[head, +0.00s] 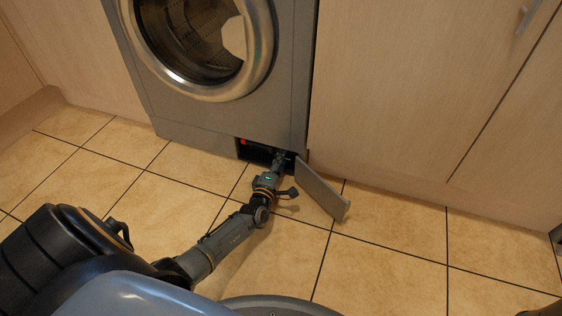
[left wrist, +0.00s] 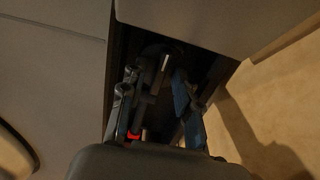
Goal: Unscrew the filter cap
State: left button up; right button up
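The filter compartment (head: 255,151) is a dark opening at the lower right of the grey washing machine (head: 210,128). Its flap (head: 322,188) hangs open to the right. My left gripper (head: 280,158) reaches into the right part of this opening. In the left wrist view, the two fingers of my left gripper (left wrist: 158,88) stand apart inside the dark opening. A dark rounded shape with a light grey ridge, seemingly the filter cap (left wrist: 165,66), shows between and beyond them. Shadow hides whether the fingers touch it. My right gripper is not in view.
A small red part (head: 243,142) sits at the compartment's left end; red also shows low in the left wrist view. Wooden cabinets (head: 400,90) flank the machine. The tiled floor (head: 395,275) in front is clear apart from my arm and base.

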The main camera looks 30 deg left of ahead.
pick_arm(q)
grip_shut()
